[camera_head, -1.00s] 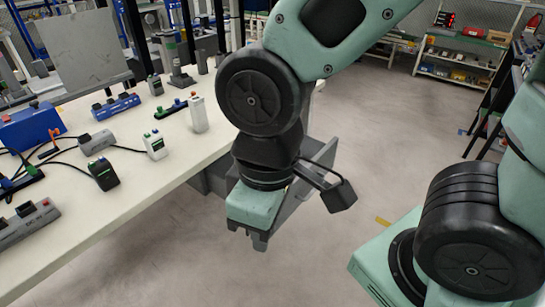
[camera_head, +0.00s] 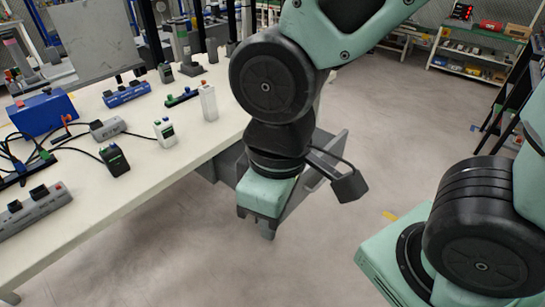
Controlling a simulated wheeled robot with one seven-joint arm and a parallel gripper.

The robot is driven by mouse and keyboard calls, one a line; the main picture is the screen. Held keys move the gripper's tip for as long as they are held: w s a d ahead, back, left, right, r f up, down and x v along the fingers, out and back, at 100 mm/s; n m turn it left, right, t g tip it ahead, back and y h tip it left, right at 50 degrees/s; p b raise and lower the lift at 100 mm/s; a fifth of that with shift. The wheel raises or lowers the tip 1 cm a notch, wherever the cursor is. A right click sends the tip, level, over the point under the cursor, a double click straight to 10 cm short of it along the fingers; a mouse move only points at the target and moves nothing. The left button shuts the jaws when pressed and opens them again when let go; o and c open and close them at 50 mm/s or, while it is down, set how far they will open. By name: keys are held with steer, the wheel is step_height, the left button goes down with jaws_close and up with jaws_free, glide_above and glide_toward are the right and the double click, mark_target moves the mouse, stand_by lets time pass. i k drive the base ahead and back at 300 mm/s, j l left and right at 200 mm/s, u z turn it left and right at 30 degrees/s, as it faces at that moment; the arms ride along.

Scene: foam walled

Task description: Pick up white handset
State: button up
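A small white handset (camera_head: 164,131) with a dark screen and green-tipped top stands on the white table, near its front edge. A taller white, bottle-like device (camera_head: 208,102) stands behind it to the right. My gripper (camera_head: 258,223) hangs pointing down off the table's right front edge, over the floor. It is to the right of the handset, apart from it and below the tabletop level in the picture. It appears empty. The fingertips are small and partly hidden by the gripper body, so their opening is unclear.
A black handset (camera_head: 114,160) stands left of the white one, with cables behind it. A grey power strip (camera_head: 34,212), a blue box (camera_head: 43,113) and a grey connector (camera_head: 107,128) are on the table (camera_head: 133,185). The floor (camera_head: 300,262) in front is open.

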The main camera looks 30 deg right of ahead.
mark_target(165, 132)
steer(key=i+j+z, duration=0.1)
steer(key=j, duration=0.25)
steer(key=i+j+z, duration=0.1)
steer(key=j, duration=0.3)
steer(key=i+j+z, duration=0.1)
steer(key=j, duration=0.25)
steer(key=i+j+z, duration=0.15)
steer(key=j, duration=0.25)
steer(key=i+j+z, duration=0.1)
steer(key=j, duration=0.3)
steer(key=i, duration=0.05)
